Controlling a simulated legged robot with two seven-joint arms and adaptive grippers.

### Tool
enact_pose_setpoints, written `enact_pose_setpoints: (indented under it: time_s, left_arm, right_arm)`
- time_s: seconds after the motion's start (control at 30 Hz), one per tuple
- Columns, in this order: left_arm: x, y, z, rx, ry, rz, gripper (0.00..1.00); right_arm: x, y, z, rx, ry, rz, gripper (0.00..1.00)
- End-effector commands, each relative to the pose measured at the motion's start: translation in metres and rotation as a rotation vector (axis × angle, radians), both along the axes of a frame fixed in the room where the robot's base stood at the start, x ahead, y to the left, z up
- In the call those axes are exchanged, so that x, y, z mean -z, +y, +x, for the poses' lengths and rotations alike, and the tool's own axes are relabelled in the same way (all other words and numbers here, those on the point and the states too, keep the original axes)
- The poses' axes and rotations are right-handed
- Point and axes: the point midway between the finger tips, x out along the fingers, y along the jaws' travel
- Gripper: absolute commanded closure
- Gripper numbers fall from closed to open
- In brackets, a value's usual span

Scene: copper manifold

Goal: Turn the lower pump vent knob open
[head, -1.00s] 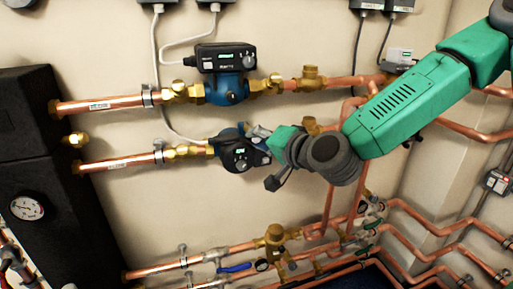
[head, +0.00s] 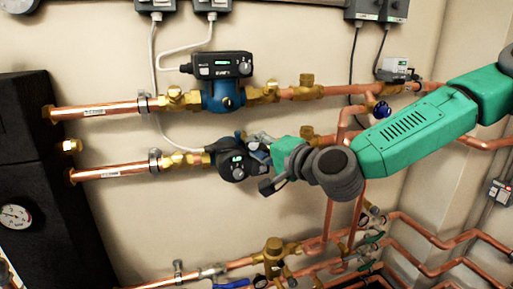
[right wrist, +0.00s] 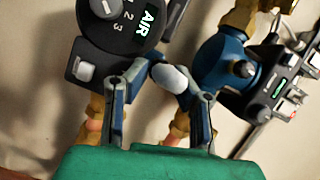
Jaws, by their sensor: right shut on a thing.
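The lower pump (head: 233,165) is a dark unit with a round lit face on the lower copper line. Its face fills the upper left of the right wrist view (right wrist: 118,25), marked "AIR" with numbers. My right gripper (head: 262,150) is at the right side of this pump. In the right wrist view my right gripper's two fingers (right wrist: 162,80) are closed around a pale, rounded knob (right wrist: 170,77), which appears to be the vent knob. The contact is partly hidden, and I cannot tell the knob's turn angle. My left gripper is not in view.
The upper pump (head: 222,90), with a black control box, sits close above. Brass valves (head: 307,82) and copper pipes surround my right arm. A black housing (head: 20,120) stands at the left. A grey cable (head: 165,115) hangs on the wall behind the pumps.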

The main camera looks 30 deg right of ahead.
Motion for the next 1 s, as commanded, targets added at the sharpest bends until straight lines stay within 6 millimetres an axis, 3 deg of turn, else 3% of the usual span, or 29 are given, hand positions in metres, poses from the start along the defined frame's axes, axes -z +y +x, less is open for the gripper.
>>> enact_pose_setpoints:
  time_s: [0.03, 0.77, 0.8, 0.83, 0.87, 1.0]
  left_arm:
    - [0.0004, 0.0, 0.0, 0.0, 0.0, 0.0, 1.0]
    - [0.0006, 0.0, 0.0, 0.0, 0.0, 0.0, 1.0]
    - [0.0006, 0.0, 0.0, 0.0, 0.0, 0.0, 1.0]
    - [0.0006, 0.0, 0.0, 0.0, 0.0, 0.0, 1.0]
    - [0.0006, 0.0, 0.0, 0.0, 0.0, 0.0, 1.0]
    - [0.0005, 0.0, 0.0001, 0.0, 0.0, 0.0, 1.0]
  right_arm:
    - [0.0064, 0.0009, -0.0016, -0.004, 0.017, 0.003, 1.0]
    - [0.0084, 0.0018, -0.0014, -0.006, 0.021, 0.0, 1.0]
    - [0.0085, 0.0018, -0.0014, -0.006, 0.021, 0.0, 0.75]
    - [0.0085, 0.0018, -0.0014, -0.006, 0.021, 0.0, 0.65]
    - [0.0083, 0.0019, -0.0014, -0.006, 0.021, 0.0, 0.59]
    - [0.0053, 0.0016, -0.0012, -0.004, 0.013, -0.002, 0.59]
